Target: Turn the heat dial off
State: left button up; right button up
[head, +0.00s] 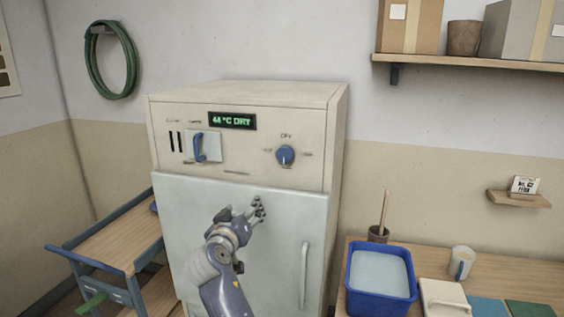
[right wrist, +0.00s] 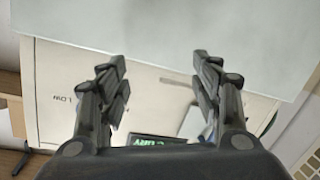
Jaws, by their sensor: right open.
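The blue round heat dial (head: 285,155) is on the right of the cream control panel (head: 315,175) of a large cabinet. Small labels surround it; the top one seems to read DRY. I cannot tell its pointer setting surely. The green display (head: 232,121) reads about 44 °C DRY; it also shows in the right wrist view (right wrist: 155,140). My right gripper (head: 258,207) is open and empty, in front of the door below and left of the dial. In the right wrist view its fingers (right wrist: 161,62) are spread; the dial is not clearly visible there. My left gripper is not in view.
A blue lever (head: 199,147) is on the panel's left. The pale door (head: 180,225) has a vertical handle (head: 304,275). A blue cart (head: 110,245) stands left. A table on the right holds a blue tub (head: 380,260), a brush pot and a mug (head: 461,262).

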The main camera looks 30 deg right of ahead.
aim_at(283, 156)
jog(key=s+d+r+m+g+h, duration=0.1)
jog(key=s+d+r+m+h, duration=0.15)
jog(key=r, duration=0.35)
jog(key=s+d+r+m+h, duration=0.1)
jog(key=s+d+r+m, duration=0.15)
jog(key=r, duration=0.45)
jog(key=p+x, duration=0.1)
jog(key=x, duration=0.1)
jog(key=p+x, duration=0.1)
jog(key=x, duration=0.2)
jog(key=p+x, duration=0.1)
jog(key=x, duration=0.2)
jog(key=shift+d+f, duration=0.2)
jog(key=shift+f, duration=0.2)
jog(key=shift+w+d+f+p, duration=0.1)
jog(key=shift+w+d+p, duration=0.25)
jog(key=shift+w+d, duration=0.05)
jog(key=c, duration=1.1)
